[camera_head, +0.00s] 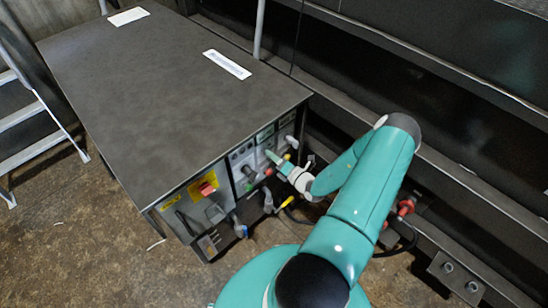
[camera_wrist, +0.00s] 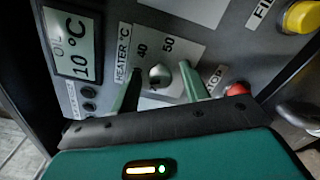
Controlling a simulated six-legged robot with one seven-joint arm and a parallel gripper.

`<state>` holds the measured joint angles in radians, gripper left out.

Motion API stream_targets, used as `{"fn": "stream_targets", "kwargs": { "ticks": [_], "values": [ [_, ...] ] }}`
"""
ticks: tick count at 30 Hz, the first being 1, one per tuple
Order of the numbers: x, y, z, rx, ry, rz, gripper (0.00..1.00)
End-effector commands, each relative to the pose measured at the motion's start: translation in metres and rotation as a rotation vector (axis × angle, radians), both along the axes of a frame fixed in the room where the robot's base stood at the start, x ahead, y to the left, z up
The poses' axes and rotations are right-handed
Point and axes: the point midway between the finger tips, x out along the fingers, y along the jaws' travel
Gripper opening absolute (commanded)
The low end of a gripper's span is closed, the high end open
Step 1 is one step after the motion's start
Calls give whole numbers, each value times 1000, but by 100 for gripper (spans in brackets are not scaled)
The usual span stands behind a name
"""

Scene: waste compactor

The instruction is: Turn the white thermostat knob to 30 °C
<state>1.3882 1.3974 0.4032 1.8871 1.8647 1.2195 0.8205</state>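The white thermostat knob (camera_wrist: 160,75) sits on a light plate labelled HEATER °C (camera_wrist: 180,45) in the wrist view, with 40 and 50 readable above it. The rest of its scale is hidden or too dim, and I cannot tell where the knob points. My gripper (camera_wrist: 159,69) is open, with one green finger left and one right of the knob. A gap shows on both sides of the knob. In the head view my gripper (camera_head: 276,160) is at the panel front, and the knob cannot be made out.
An oil display (camera_wrist: 73,45) reads 10 °C. A red stop button (camera_wrist: 237,89) lies close right of the right finger, and a yellow button (camera_wrist: 301,17) is at upper right. The cabinet (camera_head: 170,95) has cables and plugs below. Dark rails stand to the right.

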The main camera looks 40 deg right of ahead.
Motion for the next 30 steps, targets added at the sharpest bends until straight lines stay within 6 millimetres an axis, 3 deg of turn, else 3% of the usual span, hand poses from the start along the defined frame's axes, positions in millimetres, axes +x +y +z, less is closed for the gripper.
{"fn": "stream_targets", "kwargs": {
  "ticks": [8,21,25,30],
  "values": [
    [-14,-1,0,0,2,-1,46],
    [-106,-4,0,1,1,-3,46],
    [-126,-4,0,0,1,-3,46],
    [-137,-4,0,0,0,0,46]
  ]
}}
